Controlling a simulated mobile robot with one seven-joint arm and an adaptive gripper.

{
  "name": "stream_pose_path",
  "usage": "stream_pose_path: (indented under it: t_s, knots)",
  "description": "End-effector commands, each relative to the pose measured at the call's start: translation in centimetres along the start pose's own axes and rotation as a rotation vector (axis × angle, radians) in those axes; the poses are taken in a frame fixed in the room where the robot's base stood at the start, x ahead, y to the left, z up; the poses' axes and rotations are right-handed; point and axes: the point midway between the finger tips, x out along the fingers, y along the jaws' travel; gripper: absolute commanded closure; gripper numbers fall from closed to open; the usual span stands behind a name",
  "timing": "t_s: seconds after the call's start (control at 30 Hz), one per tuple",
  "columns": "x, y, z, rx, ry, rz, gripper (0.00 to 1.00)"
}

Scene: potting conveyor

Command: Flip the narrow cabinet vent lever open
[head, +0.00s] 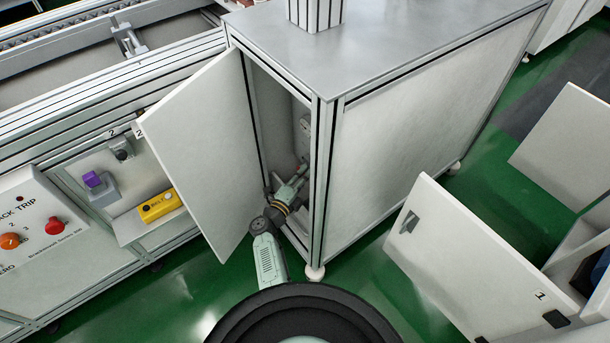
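The narrow cabinet (318,200) stands at the centre with its tall white door (200,150) swung open to the left. My arm reaches through the opening, and my gripper (302,168) is inside, near the cabinet's right inner side. A pale fitting (304,126) is just above my gripper on the inner wall; it may be the vent, but it is too small and shaded to make out a lever or its position. I cannot tell whether my gripper touches anything, or whether its fingers are open or shut.
The cabinet's right front post (319,180) and the open door flank my arm closely. A panel with knobs (30,235), a purple switch (93,180) and a yellow box (160,205) are at left. Another open door (465,262) stands at right. Green floor (360,285) lies between.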

Motion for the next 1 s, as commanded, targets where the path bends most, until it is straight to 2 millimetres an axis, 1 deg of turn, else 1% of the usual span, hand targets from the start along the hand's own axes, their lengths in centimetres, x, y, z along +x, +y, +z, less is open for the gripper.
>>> stream_pose_path:
  t_s: [0.03, 0.17, 0.63, 0.83, 1.0]
  knots:
    - [0.0, 0.0, 0.0, 0.000, 0.000, 0.000, 0.92]
    - [0.0, 0.0, 0.0, 0.000, 0.000, 0.000, 1.00]
    - [0.0, -0.3, 0.0, -0.017, 0.000, 0.008, 1.00]
    - [0.1, -1.1, 0.1, -0.092, 0.000, 0.040, 1.00]
    - [0.1, -1.8, 0.1, -0.208, 0.000, 0.089, 1.00]
